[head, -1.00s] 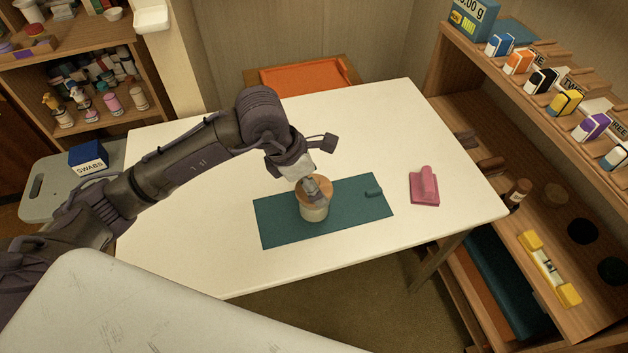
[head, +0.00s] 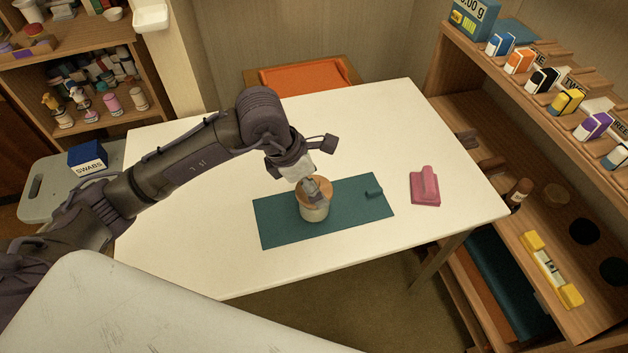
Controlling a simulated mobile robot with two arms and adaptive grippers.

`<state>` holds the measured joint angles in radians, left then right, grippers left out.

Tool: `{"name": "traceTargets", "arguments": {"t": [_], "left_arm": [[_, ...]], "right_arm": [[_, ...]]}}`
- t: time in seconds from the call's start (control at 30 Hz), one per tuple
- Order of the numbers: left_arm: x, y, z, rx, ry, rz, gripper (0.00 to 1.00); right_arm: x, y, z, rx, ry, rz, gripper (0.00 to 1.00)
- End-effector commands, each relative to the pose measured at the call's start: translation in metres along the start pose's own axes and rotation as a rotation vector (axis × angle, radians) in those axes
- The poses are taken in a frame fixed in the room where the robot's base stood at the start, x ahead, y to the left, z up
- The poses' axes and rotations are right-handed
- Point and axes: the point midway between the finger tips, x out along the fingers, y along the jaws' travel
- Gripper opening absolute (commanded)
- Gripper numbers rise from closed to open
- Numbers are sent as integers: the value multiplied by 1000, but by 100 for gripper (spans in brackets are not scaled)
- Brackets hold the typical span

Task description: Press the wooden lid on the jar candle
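The jar candle (head: 315,212) is a pale, short jar standing upright on a dark green mat (head: 275,222) on the white table. The round, orange-brown wooden lid (head: 325,197) sits on the jar's mouth. I cannot tell how deeply it is seated. My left gripper (head: 313,190) comes down from above with its fingers close together, and their tips are at the middle of the lid's top. The gripper hides part of the lid. My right gripper is not in view.
A pink block with a handle (head: 425,187) lies right of the mat. Shelves with small boxes (head: 566,102) stand at the right. An orange tray (head: 300,77) is behind the table. The table around the mat is mostly clear.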

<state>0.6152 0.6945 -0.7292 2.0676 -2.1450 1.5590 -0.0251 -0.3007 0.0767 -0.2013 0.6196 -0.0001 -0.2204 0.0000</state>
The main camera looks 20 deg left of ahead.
Motion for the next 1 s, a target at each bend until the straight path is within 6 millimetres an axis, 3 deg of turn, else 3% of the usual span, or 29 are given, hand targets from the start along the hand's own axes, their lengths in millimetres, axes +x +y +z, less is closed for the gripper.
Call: {"name": "traceTargets", "arguments": {"t": [1.0], "left_arm": [[5, 0, -2, 0, 2, -1, 44]], "right_arm": [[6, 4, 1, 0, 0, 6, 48]]}}
